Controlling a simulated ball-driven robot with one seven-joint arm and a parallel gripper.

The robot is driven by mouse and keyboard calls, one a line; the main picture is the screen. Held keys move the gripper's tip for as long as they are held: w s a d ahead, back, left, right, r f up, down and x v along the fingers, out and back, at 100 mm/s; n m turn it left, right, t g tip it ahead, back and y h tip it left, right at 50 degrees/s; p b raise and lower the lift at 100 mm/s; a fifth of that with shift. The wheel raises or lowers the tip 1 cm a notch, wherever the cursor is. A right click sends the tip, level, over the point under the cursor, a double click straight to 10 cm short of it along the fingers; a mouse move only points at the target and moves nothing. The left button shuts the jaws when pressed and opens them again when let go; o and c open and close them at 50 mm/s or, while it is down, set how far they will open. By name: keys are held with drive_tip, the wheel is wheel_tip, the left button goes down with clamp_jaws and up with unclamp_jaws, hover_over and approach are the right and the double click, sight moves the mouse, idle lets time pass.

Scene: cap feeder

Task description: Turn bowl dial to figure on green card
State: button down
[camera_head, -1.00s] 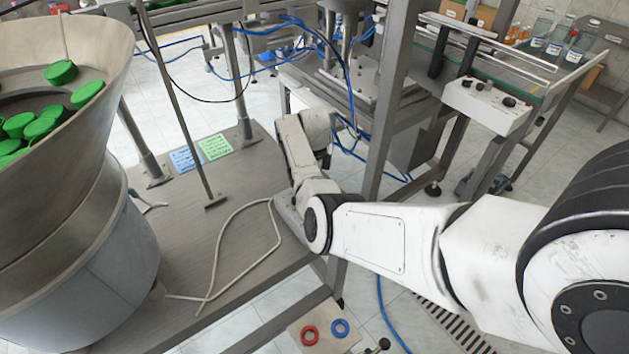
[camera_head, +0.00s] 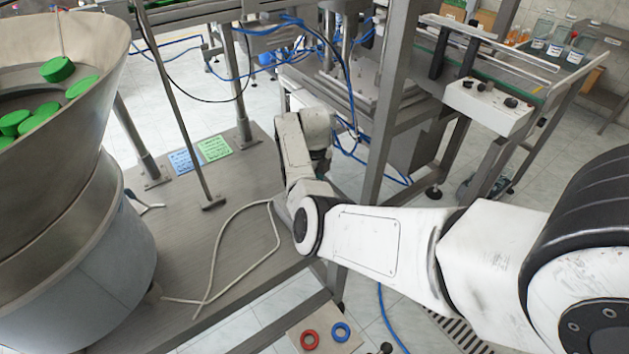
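The green card (camera_head: 214,147) lies flat on the grey table plate, touching or close beside a blue card (camera_head: 186,160); the writing on both is too small to read. A white control box (camera_head: 487,107) with several black knobs (camera_head: 511,103) stands at upper right; I cannot tell which knob, if any, is the bowl dial. The steel feeder bowl (camera_head: 70,165) at left holds several green caps (camera_head: 57,69). My arm reaches in from the right, and its wrist stands over the table's right edge, right of the green card. My gripper is hidden behind the wrist.
A thick steel post (camera_head: 388,110) rises behind my arm. A pale cable (camera_head: 235,215) loops across the plate. Red (camera_head: 309,340) and blue rings (camera_head: 341,332) lie at the bottom.

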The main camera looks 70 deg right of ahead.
drive_tip(key=shift+r, duration=0.1)
drive_tip(key=c, duration=0.9)
unclamp_jaws()
drive_tip(key=shift+o, duration=0.2)
wheel_tip(320, 180, up, 11)
drive_tip(key=shift+b, duration=0.4)
drive_tip(key=shift+f, duration=0.2)
